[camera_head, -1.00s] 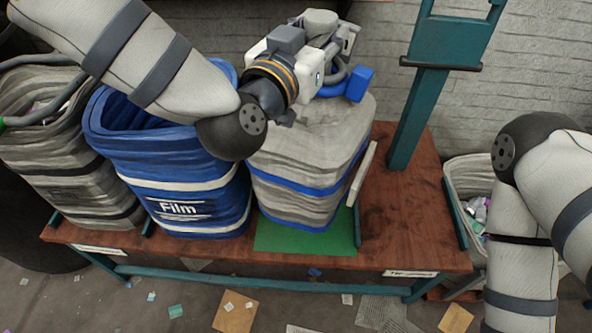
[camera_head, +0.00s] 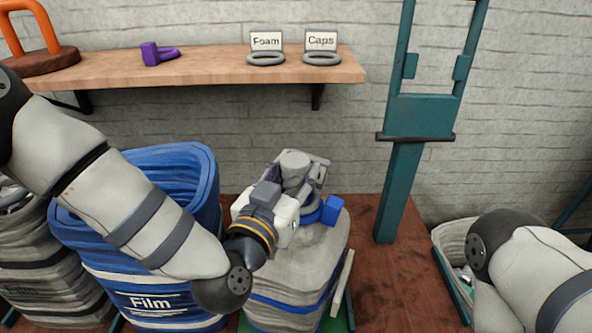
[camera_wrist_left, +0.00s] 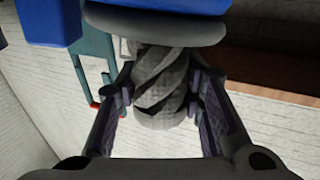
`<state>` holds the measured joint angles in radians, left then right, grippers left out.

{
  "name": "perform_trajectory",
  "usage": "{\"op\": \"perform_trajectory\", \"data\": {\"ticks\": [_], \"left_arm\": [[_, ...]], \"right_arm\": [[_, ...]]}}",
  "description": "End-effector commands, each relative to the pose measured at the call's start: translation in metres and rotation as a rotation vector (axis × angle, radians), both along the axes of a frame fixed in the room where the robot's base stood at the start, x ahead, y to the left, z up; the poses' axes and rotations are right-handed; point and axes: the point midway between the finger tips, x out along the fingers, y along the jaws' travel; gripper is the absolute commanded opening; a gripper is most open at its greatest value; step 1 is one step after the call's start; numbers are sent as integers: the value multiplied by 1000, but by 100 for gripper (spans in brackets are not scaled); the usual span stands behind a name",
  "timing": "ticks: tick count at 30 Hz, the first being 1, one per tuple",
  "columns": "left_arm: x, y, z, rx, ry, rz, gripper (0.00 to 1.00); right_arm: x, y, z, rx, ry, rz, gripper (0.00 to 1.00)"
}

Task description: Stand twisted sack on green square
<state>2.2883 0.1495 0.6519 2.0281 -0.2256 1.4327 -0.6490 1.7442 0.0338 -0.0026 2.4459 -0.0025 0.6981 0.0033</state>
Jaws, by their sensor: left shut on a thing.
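The twisted sack (camera_head: 300,272) is grey with blue bands and stands upright at the middle of the table. Its twisted neck (camera_wrist_left: 163,90) rises between my fingers in the left wrist view. A blue tag (camera_head: 332,210) is at the neck. My left gripper (camera_head: 305,186) is shut on this neck; it also shows in the left wrist view (camera_wrist_left: 160,105). The green square (camera_head: 350,318) shows only in part beside the sack's lower end. The sack's base is cut off by the frame, so its contact there is hidden. My right gripper is out of view.
A blue Film sack (camera_head: 150,302) stands close on the left, with a grey open sack (camera_head: 50,290) beyond it. A teal post (camera_head: 400,185) rises behind right. A wall shelf (camera_head: 200,70) holds small items. Bare table (camera_head: 385,275) lies right of the sack.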

Motion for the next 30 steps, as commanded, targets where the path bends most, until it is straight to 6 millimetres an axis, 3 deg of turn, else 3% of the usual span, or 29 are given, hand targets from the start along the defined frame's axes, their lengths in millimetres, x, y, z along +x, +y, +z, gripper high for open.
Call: {"op": "perform_trajectory", "data": {"ticks": [1, 3, 4, 14, 17, 27, 30], "left_arm": [[0, 0, -1, 0, 1, 0, 37], [0, 0, -1, 0, 1, 0, 53], [0, 0, -1, 0, 1, 0, 55], [0, 0, 4, -1, -2, 0, 55], [-15, 6, 3, 2, 2, -2, 55], [-92, 38, 1, 2, 5, -2, 55], [-105, 43, 1, 2, 4, -2, 55]], "right_arm": [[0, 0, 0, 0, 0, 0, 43], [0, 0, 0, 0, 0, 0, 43], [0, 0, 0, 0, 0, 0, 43], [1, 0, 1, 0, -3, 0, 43], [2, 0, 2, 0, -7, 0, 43], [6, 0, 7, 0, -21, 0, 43], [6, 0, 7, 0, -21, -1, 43]]}}
